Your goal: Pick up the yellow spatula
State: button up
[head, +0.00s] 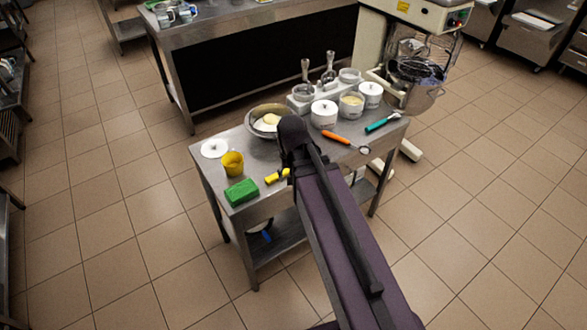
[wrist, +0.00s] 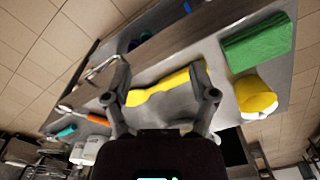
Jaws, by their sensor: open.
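The yellow spatula (wrist: 158,86) lies on the steel table, and its yellow part runs across the space between my fingers in the wrist view. In the head view only a short piece of the yellow spatula (head: 272,178) shows; my arm hides the rest. My gripper (wrist: 160,78) is open over the spatula, with one finger near each end of the yellow stretch. I cannot tell whether the fingers touch it. In the head view my arm covers most of the gripper.
On the steel table (head: 215,178) are a green block (head: 241,192), a yellow cup (head: 232,163), a white lid (head: 214,148), a metal bowl (head: 255,113), an orange-handled tool (head: 337,137), a teal-handled tool (head: 383,122) and several white tubs (head: 324,114). A mixer (head: 400,40) stands behind.

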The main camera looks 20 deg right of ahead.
jog(key=w+d+r+m+p, duration=0.1)
jog(key=w+m, duration=1)
jog(key=w, duration=0.2)
jog(key=shift+w+d+r+m, duration=0.2)
jog(key=shift+w+r+m, duration=0.05)
jog(key=shift+m, duration=0.15)
jog(key=shift+f, duration=0.1)
jog(key=b, duration=0.8)
send_over(285, 171)
jog(key=f, duration=0.8)
jog(key=shift+d+f, duration=0.2)
jog(key=shift+f, duration=0.05)
jog(key=shift+f, duration=0.1)
jog(key=shift+a+f+b, duration=0.15)
jog(key=shift+f+b, duration=2.35)
jog(key=shift+b, duration=0.3)
grip_shut()
